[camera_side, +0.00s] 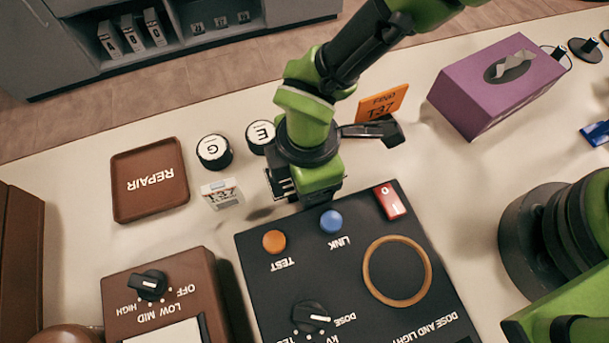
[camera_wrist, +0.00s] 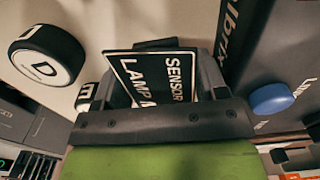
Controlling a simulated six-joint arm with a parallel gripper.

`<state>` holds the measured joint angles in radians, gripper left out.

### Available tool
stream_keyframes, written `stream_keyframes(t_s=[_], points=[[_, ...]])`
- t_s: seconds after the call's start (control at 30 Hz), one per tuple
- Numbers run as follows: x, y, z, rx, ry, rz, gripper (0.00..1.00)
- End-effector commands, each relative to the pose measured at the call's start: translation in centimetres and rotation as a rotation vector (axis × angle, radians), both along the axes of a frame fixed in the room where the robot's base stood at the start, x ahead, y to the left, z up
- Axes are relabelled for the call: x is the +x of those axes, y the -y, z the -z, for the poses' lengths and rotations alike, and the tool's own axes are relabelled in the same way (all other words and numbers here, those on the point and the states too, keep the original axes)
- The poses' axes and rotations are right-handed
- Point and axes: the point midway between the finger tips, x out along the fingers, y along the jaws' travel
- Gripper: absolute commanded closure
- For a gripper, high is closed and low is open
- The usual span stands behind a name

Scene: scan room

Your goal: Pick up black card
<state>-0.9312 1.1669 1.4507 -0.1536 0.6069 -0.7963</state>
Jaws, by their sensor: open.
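The black card (camera_wrist: 150,82) with white lettering reading "SENSOR" and "LAMP" shows in the wrist view, tilted in the picture. My gripper (camera_wrist: 155,65) is open, with one finger to the left of the card and one to the right. The card's lower part is hidden behind the gripper's dark crossbar. In the side view my gripper (camera_side: 282,185) is low at the far edge of the black control panel. There I cannot tell the card apart from the dark fingers.
The black panel (camera_side: 300,250) carries an orange button (camera_side: 274,242), a blue button (camera_side: 331,221) and a red switch (camera_side: 390,201). A white card (camera_side: 222,193), brown REPAIR tray (camera_side: 150,181) and round black pots (camera_side: 214,151) stand left. An orange card (camera_side: 382,102) and purple tissue box (camera_side: 495,85) are right.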

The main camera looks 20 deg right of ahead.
Motion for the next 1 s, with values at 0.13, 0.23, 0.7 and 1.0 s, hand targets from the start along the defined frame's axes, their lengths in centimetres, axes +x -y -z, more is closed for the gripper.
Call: stream_keyframes(t_s=[0.13, 0.23, 0.7, 1.0], points=[[0.0, 0.0, 0.0, 0.000, 0.000, 0.000, 0.69], [0.0, 0.0, 0.0, -0.001, 0.000, 0.000, 0.76], [0.0, 0.0, -0.1, 0.000, 0.000, 0.000, 0.71], [0.1, -0.1, -3.7, 0.004, 0.003, 0.002, 0.71]])
